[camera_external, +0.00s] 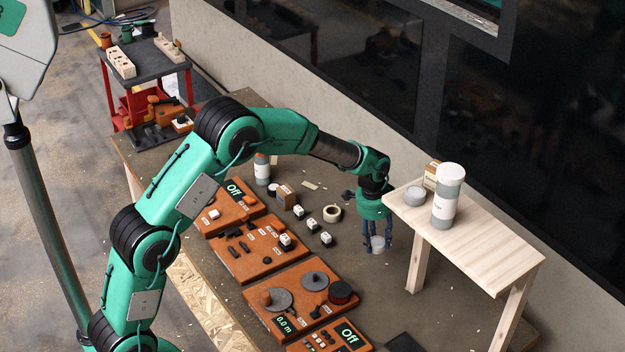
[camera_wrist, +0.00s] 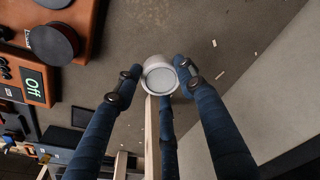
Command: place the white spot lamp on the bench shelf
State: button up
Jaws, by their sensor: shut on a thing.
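My gripper (camera_external: 377,236) hangs down over the table, left of the wooden bench shelf (camera_external: 480,240). It is shut on the white spot lamp (camera_external: 377,243), a small round white piece with a grey face. In the wrist view the lamp (camera_wrist: 159,76) sits between the dark blue fingers of my gripper (camera_wrist: 158,82). Whether the lamp touches the table is hard to tell. The shelf is a pale wooden top on legs, higher than the lamp. One shelf leg (camera_wrist: 152,135) shows below the lamp in the wrist view.
On the shelf stand a tall white-and-grey canister (camera_external: 447,196), a small round grey-white tin (camera_external: 415,196) and a brown box (camera_external: 432,175). The shelf's right part is bare. Orange control panels (camera_external: 262,246) and a tape roll (camera_external: 332,213) lie left of my gripper. A wall runs behind.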

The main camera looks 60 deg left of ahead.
aim_at(495, 268)
jog(key=shift+r, duration=0.1)
notch_tip(495, 268, up, 56)
jog(key=s+d+r+m+p, duration=0.1)
jog(key=s+d+p, duration=0.25)
jog(key=d, duration=0.75)
jog(key=s+d+r+m+p, duration=0.15)
jog(key=d+p, duration=0.35)
jog(key=d, duration=0.5)
jog(key=s+d+f+m+p, duration=0.25)
jog(key=s+d+p, duration=0.55)
jog(key=s+d, duration=0.75)
notch_tip(495, 268, down, 18)
jog(key=w+d, duration=0.1)
jog(key=shift+w+d, duration=0.35)
jog(key=shift+d, duration=0.05)
jog(key=w+d, duration=0.2)
jog(key=w, duration=0.2)
jog(key=w+d+f+p, duration=0.1)
jog(key=w+d, duration=0.1)
jog(key=w, duration=0.3)
jog(key=w+d, duration=0.3)
jog(key=w, duration=0.2)
jog(key=shift+w+f, duration=0.15)
jog(key=shift+f, duration=0.05)
